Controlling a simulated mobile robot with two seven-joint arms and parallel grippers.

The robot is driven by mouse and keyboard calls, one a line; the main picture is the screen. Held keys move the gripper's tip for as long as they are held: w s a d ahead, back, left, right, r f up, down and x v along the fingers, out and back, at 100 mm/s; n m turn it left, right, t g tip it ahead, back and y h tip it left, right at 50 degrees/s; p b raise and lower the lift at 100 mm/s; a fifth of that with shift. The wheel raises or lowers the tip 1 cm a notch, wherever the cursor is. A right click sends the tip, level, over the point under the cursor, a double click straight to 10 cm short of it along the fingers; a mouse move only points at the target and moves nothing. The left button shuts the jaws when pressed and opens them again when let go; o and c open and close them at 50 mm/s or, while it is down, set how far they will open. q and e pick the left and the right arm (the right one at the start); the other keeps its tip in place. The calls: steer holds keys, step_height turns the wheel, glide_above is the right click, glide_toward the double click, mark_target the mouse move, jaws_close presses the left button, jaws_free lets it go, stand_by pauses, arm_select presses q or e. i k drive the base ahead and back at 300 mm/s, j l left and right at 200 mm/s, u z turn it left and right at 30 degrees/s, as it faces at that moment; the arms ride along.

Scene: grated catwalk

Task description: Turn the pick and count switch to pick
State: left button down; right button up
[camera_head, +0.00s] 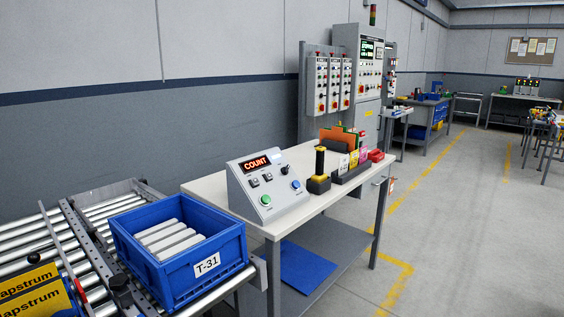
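A grey sloped control box (262,208) stands on the near end of a white-topped table (323,192). Its display (255,162) reads COUNT in lit letters. A black knob (285,170) sits at the upper right of its panel; its exact pointing is too small to tell. Small switches (260,180) lie below the display, with a green button (265,200) and a blue button (296,185) lower down. The switch labels are not legible. Neither of my grippers is in view.
A blue crate (160,284) marked T-31, holding several pale bars, sits on a roller conveyor (97,216) left of the table. A black and yellow handheld device (319,178) stands right of the control box. The floor (445,220) to the right is clear.

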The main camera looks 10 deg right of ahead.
mark_target(284, 170)
steer(key=i+l+u, duration=0.15)
steer(key=i+l, duration=0.15)
steer(key=i+l+u, duration=0.15)
steer(key=i+l, duration=0.15)
steer(key=l, duration=0.25)
